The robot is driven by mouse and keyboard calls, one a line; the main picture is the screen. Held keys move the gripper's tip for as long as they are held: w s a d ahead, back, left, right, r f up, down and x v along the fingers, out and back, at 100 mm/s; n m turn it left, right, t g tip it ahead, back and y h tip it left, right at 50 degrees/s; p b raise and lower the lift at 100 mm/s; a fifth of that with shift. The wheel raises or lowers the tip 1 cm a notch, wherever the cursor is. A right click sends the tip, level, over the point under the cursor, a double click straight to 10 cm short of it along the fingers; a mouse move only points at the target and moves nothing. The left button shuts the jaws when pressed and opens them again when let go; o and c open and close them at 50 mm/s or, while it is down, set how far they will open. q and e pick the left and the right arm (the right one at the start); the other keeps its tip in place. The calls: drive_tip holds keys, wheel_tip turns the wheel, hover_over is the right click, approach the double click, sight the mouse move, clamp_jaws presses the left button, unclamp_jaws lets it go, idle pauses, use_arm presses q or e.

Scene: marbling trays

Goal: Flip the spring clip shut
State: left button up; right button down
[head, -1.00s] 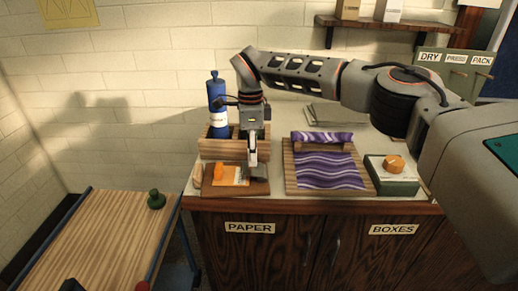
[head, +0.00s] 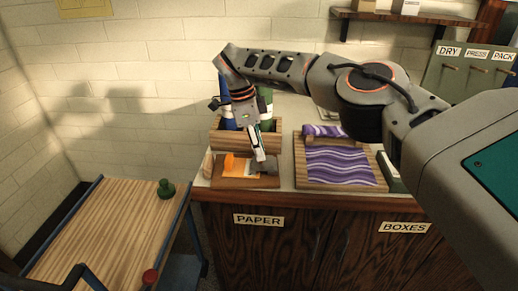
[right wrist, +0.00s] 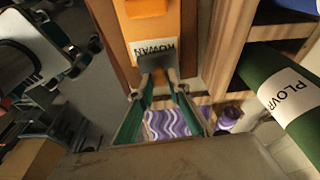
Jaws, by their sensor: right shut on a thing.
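A small brown board (head: 225,182) lies at the counter's front left with an orange piece (head: 235,165) and pale paper on it. In the right wrist view the orange piece (right wrist: 158,22) carries a white label, upside down. My right gripper (head: 261,157) is over the right part of the board, tilted, its fingers pointing down. In the right wrist view its fingertips (right wrist: 157,75) close on a small dark piece at the label's edge. This seems to be part of the spring clip; the fingers hide much of it. My left gripper is not in view.
A wooden rack (head: 230,139) with a blue bottle (head: 225,100) and a green bottle (head: 266,100) stands close behind the board. A purple marbled sheet (head: 340,167) lies on a wooden tray to the right. A wooden-topped cart (head: 105,230) stands at the left.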

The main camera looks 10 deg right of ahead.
sight(253, 163)
drive_tip(key=c, duration=1.9)
unclamp_jaws()
drive_tip(key=shift+f, duration=0.1)
drive_tip(key=v, duration=0.7)
drive_tip(key=shift+r, duration=0.3)
